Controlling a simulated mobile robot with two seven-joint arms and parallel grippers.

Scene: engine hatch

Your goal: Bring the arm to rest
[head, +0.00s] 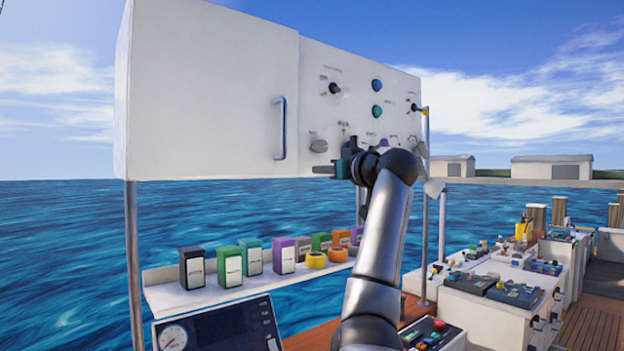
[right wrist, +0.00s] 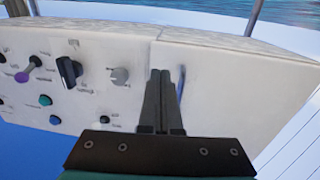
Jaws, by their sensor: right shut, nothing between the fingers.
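My right gripper (head: 335,170) is raised in front of the lower part of the white control box, just right of the door handle. In the right wrist view its two fingers (right wrist: 160,80) are pressed together with nothing between them. The right arm rises from the bottom of the head view, and its wrist hides part of the panel's lower edge. I cannot tell whether the fingertips touch the box. My left gripper is in neither view.
The white box (head: 210,90) has a door with a vertical handle (head: 280,128) and a panel of knobs (head: 335,88) and buttons. Below, a shelf (head: 190,298) carries several coloured boxes and yellow rolls (head: 316,260). A gauge panel (head: 220,330) stands in front. Consoles (head: 500,290) fill the right.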

